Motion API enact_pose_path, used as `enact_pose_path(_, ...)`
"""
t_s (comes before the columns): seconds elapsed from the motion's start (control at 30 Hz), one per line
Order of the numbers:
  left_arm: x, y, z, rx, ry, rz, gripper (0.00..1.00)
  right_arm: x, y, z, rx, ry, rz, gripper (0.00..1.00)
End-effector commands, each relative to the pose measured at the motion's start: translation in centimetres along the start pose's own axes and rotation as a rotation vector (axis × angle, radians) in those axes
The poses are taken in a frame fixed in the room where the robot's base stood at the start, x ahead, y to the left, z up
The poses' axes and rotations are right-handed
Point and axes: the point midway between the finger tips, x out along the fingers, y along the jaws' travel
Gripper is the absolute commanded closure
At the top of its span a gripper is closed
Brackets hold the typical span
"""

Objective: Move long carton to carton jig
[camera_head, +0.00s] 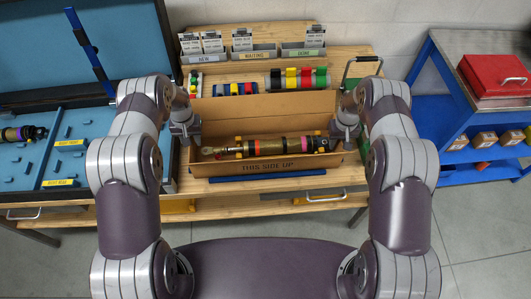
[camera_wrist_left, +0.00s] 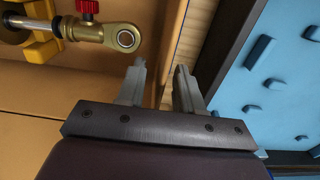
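The long carton (camera_head: 240,168) is an open orange-brown box marked THIS SIDE UP on the wooden bench. A shock absorber (camera_head: 275,146) lies inside in yellow supports; its metal eye end (camera_wrist_left: 122,38) shows in the left wrist view. My left gripper (camera_head: 187,130) is at the carton's left end. In the left wrist view its fingers (camera_wrist_left: 160,72) are apart, one on each side of the carton's end wall (camera_wrist_left: 170,45), with a gap visible. My right gripper (camera_head: 346,128) is at the carton's right end; its fingers are too small to judge. I cannot pick out the carton jig with certainty.
A dark blue bar (camera_head: 267,183) lies in front of the carton. A blue case (camera_head: 72,150) stands left; a blue cart (camera_head: 455,120) with a red toolbox (camera_head: 490,75) stands right.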

Motion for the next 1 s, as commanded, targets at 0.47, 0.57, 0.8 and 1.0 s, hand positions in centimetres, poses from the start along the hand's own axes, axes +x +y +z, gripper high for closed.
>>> enact_pose_path(0.47,-7.2,0.0,0.1,0.0,0.002,0.0,0.64,-0.2,0.0,-0.1,0.0,0.001,0.0,0.64)
enact_pose_path(0.57,-7.4,0.0,0.1,0.0,0.001,0.0,0.64,-1.6,0.0,-0.2,0.0,0.004,0.001,0.64)
enact_pose_path(0.8,-7.3,0.0,0.1,0.0,0.001,0.0,0.64,-7.9,0.0,-0.1,0.0,0.004,0.0,0.64)
enact_pose_path(1.0,-7.3,0.0,0.1,0.0,0.002,0.0,0.64,-11.3,0.0,0.0,0.0,0.002,0.0,0.64)
